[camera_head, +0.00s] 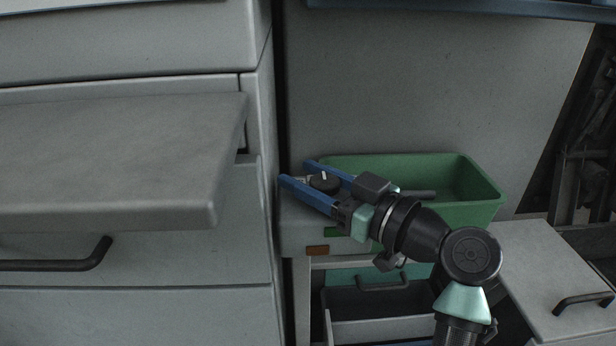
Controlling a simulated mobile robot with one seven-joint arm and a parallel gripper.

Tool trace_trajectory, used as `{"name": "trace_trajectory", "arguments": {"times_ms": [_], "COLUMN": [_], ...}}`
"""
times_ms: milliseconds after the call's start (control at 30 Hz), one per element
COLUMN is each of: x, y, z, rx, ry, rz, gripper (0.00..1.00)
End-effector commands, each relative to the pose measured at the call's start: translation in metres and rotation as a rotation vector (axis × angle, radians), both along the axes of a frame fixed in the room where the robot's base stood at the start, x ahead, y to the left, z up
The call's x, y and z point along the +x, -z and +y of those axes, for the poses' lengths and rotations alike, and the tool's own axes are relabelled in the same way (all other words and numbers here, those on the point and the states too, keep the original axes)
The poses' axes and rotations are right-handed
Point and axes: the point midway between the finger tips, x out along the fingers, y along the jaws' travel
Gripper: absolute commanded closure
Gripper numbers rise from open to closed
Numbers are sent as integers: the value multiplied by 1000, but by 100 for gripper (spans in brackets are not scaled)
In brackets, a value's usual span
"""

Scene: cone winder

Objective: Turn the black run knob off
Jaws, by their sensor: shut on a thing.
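The black run knob (325,184) is a round dark knob with a short white mark, on top of a small grey unit beside the cabinet. The mark points roughly away from me, towards the back. My gripper (298,172) has two long blue fingers, one on each side of the knob, and is shut on it. The fingertips reach past the knob to the left. The near finger hides part of the knob's lower side.
A green bin (466,211) stands right behind my wrist. A grey ledge (110,150) juts out at the left, above a drawer with a dark handle (60,264). An open drawer (380,330) lies below my arm. Green and orange patches (317,249) mark the unit's front.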

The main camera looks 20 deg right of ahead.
Motion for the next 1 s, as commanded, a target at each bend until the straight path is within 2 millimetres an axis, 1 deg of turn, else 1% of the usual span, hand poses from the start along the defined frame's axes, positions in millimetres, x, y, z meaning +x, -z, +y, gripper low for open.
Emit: {"name": "trace_trajectory", "arguments": {"times_ms": [67,100,233,267,767,867,1000], "x": [0,0,0,0,0,1,2], "y": [1,1,0,0,0,-1,-3], "z": [0,0,0,0,1,1,-1], "rx": [1,1,1,0,-1,-1,0], "ry": [-1,0,0,0,16,62,175], "rz": [3,3,2,1,2,3,3], "gripper": [100,45,21,19,19,19,19]}}
